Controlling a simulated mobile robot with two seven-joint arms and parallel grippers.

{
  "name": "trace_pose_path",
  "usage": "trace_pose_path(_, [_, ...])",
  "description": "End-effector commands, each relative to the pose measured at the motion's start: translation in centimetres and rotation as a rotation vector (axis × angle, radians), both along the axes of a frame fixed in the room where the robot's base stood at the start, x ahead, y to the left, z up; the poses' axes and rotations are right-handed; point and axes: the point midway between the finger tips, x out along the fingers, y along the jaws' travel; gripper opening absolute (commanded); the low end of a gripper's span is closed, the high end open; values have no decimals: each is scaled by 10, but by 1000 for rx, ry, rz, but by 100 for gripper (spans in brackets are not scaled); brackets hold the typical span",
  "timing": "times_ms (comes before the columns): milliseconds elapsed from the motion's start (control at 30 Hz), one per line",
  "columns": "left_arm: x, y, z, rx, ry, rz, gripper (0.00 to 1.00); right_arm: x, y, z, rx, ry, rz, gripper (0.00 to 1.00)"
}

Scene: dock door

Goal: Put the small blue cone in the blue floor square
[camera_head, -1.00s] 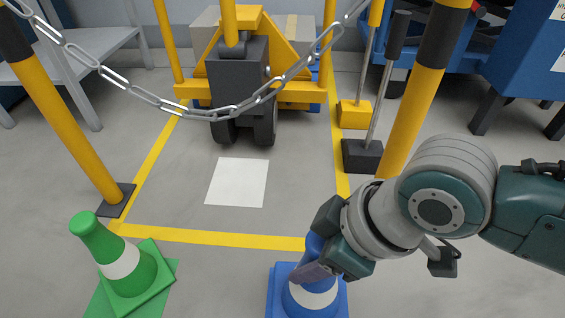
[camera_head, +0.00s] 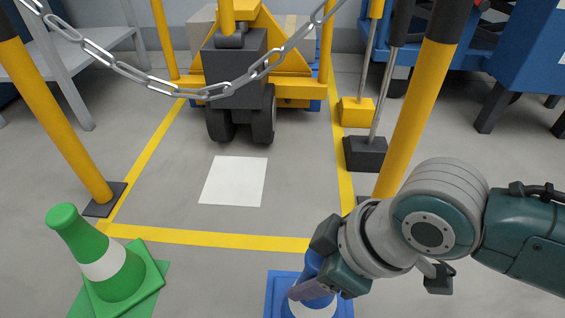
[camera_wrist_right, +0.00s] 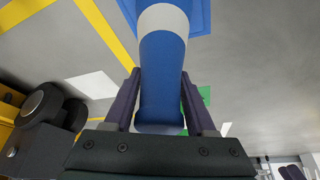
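The small blue cone (camera_wrist_right: 163,75), with a white band, is between the fingers of my right gripper (camera_wrist_right: 162,98) in the right wrist view. Both fingers appear to touch its upper part. In the head view my right gripper (camera_head: 322,268) covers much of the cone, and its white band (camera_head: 318,306) shows below. Blue at the bottom edge (camera_head: 277,295) surrounds the cone's foot; I cannot tell how much is cone base and how much is floor square, or whether the cone touches the floor. My left gripper is not in view.
A green cone (camera_head: 102,260) stands on a green floor square (camera_head: 152,295) at the left. A yellow-lined bay (camera_head: 200,238) lies ahead with a white square (camera_head: 234,181). A chain (camera_head: 150,84) hangs between striped posts (camera_head: 70,145). A yellow cart stands behind.

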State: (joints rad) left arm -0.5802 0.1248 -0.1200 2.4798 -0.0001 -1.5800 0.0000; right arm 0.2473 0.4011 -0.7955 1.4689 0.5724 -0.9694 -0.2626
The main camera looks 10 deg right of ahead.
Motion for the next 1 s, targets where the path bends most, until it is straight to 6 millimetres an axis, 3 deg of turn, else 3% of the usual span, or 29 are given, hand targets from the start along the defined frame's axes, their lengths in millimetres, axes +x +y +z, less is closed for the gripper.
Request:
trace_pose_path(33, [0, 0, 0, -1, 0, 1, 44, 0, 0, 0, 1, 1, 0, 63])
trace_pose_path(200, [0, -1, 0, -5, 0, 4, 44, 0, 0, 0, 0, 1, 0, 82])
trace_pose_path(533, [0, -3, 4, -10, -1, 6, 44, 0, 0, 6, -1, 1, 0, 82])
trace_pose_path(1000, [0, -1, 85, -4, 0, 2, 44, -22, -27, 89, -2, 1, 0, 82])
